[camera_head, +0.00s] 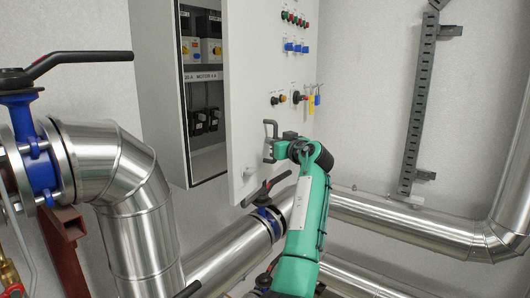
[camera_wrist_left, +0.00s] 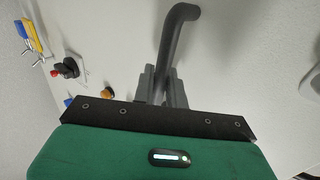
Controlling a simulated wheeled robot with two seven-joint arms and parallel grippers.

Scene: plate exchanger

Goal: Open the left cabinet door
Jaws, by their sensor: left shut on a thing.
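The white cabinet door (camera_head: 250,70) stands ajar in the head view, with the dark inside of the cabinet (camera_head: 205,85) showing to its left. The door's dark grey bar handle (camera_head: 271,124) is near its lower part. It also shows in the left wrist view as a bent bar (camera_wrist_left: 180,14). My left gripper (camera_head: 272,151), on the green arm, is at the handle. In the left wrist view the gripper's fingers (camera_wrist_left: 162,86) are shut on the lower part of the handle. My right gripper is in neither view.
Buttons and switches (camera_head: 296,46) and hanging blue and yellow tags (camera_head: 314,99) are on the door's face. A black-handled valve (camera_head: 267,190) and a silver pipe (camera_head: 225,255) lie below the door. A silver pipe (camera_head: 410,222) runs along the wall to the right.

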